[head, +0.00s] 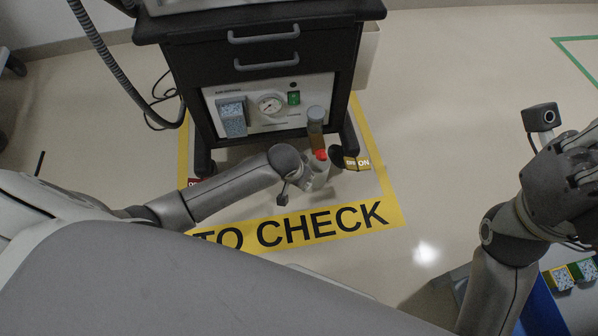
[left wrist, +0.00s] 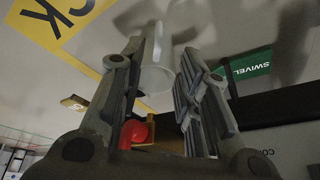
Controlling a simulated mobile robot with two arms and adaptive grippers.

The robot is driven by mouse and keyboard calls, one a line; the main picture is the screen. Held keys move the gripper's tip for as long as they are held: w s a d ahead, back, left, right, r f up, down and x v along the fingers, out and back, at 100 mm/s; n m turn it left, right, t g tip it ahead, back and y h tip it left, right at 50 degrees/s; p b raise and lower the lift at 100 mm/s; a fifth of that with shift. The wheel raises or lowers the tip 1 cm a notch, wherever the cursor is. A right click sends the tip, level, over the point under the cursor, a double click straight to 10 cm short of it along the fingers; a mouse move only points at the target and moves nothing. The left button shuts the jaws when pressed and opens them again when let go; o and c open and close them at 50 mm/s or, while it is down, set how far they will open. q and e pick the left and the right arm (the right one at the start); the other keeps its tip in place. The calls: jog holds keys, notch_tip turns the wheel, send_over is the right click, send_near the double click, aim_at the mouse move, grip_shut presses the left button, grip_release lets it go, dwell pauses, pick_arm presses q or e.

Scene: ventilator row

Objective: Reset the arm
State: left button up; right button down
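My left arm (head: 215,190) reaches in from the left, its gripper (head: 312,172) low in front of the black cart. In the left wrist view the gripper's two fingers (left wrist: 163,65) stand apart. A pale translucent cylinder (left wrist: 155,75) shows between them, close to the left finger; firm contact is not clear. A red rounded piece (head: 321,155) is beside the gripper; red also shows in the left wrist view (left wrist: 135,132). My right gripper (head: 582,142) is raised at the right edge, partly cut off; its fingers cannot be made out well.
The black cart (head: 250,95) has drawers and a gauge panel (head: 272,105). An amber-grey cylinder (head: 316,128) stands at its front. Yellow "TO CHECK" floor marking (head: 300,228) lies in front. A green "SWIVEL" label (left wrist: 248,66) is nearby.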

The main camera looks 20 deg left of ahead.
pick_arm(q)
jog(key=shift+s+r, duration=0.15)
jog(key=shift+r, duration=0.35)
